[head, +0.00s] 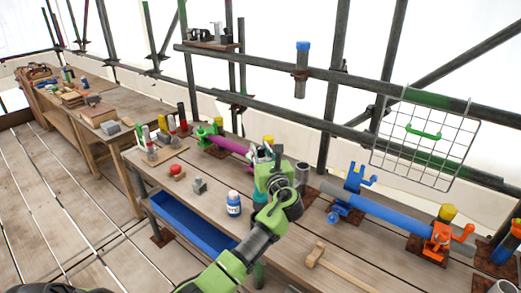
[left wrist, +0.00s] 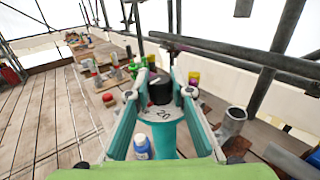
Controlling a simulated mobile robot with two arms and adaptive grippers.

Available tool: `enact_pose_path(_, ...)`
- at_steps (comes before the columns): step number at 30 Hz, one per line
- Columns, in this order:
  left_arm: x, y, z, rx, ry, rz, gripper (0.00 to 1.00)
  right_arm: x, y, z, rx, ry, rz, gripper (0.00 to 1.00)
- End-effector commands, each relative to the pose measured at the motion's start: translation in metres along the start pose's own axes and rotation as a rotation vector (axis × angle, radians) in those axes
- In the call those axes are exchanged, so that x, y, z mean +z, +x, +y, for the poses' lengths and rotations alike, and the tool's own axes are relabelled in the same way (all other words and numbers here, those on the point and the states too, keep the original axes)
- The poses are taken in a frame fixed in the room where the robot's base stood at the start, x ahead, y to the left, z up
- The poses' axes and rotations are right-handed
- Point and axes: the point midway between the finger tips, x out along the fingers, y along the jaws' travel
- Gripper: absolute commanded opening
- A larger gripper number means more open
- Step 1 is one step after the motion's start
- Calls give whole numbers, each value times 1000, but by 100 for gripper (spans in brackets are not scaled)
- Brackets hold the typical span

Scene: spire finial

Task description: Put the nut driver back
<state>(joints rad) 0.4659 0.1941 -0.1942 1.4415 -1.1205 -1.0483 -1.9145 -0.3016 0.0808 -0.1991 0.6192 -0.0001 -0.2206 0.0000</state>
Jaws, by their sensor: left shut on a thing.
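My left gripper (head: 263,154) is above the middle of the long workbench (head: 205,205). In the left wrist view its two teal-padded fingers (left wrist: 160,82) are shut on what I take to be the nut driver (left wrist: 165,142). It has a teal body, a pale round face marked "20" and a dark part (left wrist: 160,93) between the fingertips. In the head view my gripper mostly hides it. A short grey tube (head: 302,173) stands on the bench just right of the gripper, and also shows in the left wrist view (left wrist: 232,121). My right gripper is not in view.
A blue-and-white bottle (head: 233,204), a red knob-like item (head: 177,171) and a grey block (head: 200,186) stand left of the gripper. A mallet (head: 317,255) lies in front. A blue pipe (head: 385,212) in clamps lies right. A wire grid (head: 425,145) hangs behind.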

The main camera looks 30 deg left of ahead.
Motion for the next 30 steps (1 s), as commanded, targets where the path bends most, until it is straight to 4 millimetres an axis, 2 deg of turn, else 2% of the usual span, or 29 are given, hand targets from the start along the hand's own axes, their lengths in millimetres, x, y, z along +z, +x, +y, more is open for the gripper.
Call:
enact_pose_path(8,7,-1,0,-3,0,-6,0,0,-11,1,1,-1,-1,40)
enact_pose_path(30,-42,-1,0,-3,-1,-6,0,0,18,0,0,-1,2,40)
